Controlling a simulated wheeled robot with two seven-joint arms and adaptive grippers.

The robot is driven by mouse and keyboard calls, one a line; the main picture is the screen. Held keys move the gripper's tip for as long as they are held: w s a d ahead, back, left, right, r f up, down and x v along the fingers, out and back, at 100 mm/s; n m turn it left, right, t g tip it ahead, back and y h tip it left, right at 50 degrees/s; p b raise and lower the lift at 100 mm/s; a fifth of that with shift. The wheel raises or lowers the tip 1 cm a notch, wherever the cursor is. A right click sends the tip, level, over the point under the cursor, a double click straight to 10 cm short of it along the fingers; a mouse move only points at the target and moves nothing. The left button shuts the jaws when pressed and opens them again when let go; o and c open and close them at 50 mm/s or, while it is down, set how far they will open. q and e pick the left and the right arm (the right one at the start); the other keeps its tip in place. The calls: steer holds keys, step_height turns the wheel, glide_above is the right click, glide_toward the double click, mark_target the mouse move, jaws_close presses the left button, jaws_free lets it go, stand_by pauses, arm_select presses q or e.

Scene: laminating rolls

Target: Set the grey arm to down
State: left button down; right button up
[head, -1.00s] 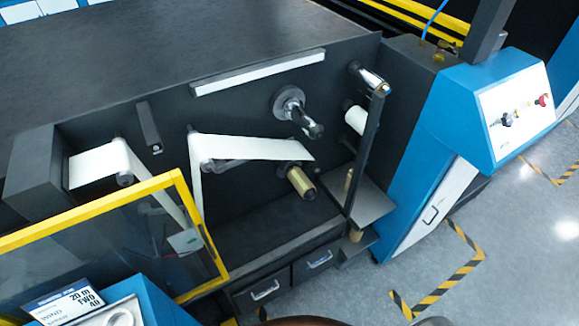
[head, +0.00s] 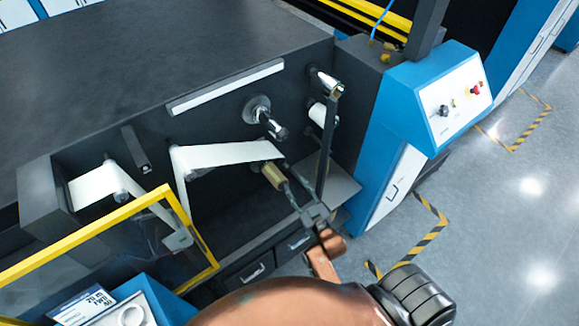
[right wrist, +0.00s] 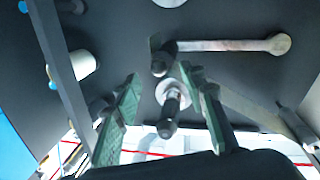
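My right gripper (head: 297,192) is just below right of that roller. In the wrist view its green fingers (right wrist: 160,72) are apart, with the dark end between their tips; contact cannot be told. My left gripper is out of view.
A flanged spindle (head: 257,109) juts out above the gold roller. The yellow-framed guard (head: 100,232) is at left, the blue control cabinet (head: 412,110) at right.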

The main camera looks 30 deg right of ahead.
steer(key=w+d+r, duration=0.1)
steer(key=w, duration=0.6)
steer(key=shift+w+r, duration=0.15)
steer(key=shift+w, duration=0.2)
steer(key=shift+c, duration=0.2)
jaws_close()
